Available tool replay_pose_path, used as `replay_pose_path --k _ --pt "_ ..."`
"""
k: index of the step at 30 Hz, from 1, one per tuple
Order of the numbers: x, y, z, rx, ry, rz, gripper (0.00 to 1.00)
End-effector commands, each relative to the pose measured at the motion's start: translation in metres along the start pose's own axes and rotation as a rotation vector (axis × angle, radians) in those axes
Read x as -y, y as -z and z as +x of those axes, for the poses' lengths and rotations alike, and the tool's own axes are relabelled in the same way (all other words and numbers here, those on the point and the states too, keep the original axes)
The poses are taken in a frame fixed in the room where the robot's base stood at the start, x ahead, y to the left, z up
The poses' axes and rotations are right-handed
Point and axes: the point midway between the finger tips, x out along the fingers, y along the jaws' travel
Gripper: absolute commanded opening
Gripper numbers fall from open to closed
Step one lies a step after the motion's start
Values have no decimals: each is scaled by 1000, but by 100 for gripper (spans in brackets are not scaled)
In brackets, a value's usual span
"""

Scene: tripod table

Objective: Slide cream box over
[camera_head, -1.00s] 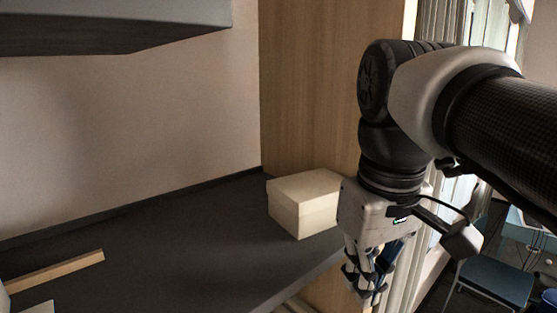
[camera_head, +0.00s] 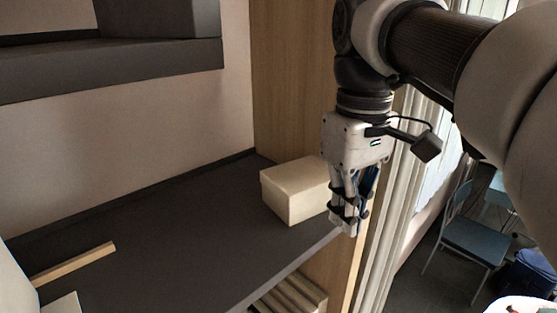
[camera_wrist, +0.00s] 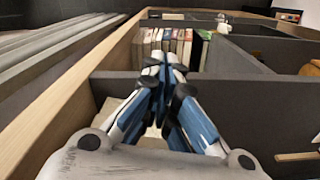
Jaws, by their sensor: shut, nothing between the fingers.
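The cream box (camera_head: 297,190) sits on the dark grey shelf top (camera_head: 190,225), near its right end by the wooden side panel. My gripper (camera_head: 347,230) points down at the box's right side, by the front edge of the shelf top. I cannot tell whether its fingers touch the box. In the wrist view the fingers of my gripper (camera_wrist: 167,75) meet at the tips and hold nothing. A pale surface, perhaps the cream box (camera_wrist: 112,108), shows behind the fingers there, mostly hidden.
A wooden strip (camera_head: 75,264) lies on the shelf top at the left. A wooden panel (camera_head: 285,85) stands behind the box. Books (camera_wrist: 172,42) stand in a lower compartment. A blue chair (camera_head: 470,240) is at the right. The middle of the shelf top is clear.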

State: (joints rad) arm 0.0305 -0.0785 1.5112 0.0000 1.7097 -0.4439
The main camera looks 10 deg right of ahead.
Motion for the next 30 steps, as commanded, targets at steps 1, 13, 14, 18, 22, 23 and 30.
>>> replay_pose_path --k 1,13,14,18,22,23,30 --pt "0 -1 12 2 1 0 0" --pt "0 39 11 -1 0 0 0" --pt "0 40 12 -1 0 0 0" --pt "0 40 12 -1 0 0 0" --pt "0 40 12 -1 0 0 0" --pt "0 40 12 -1 0 0 0" --pt "0 59 8 1 1 -1 0"
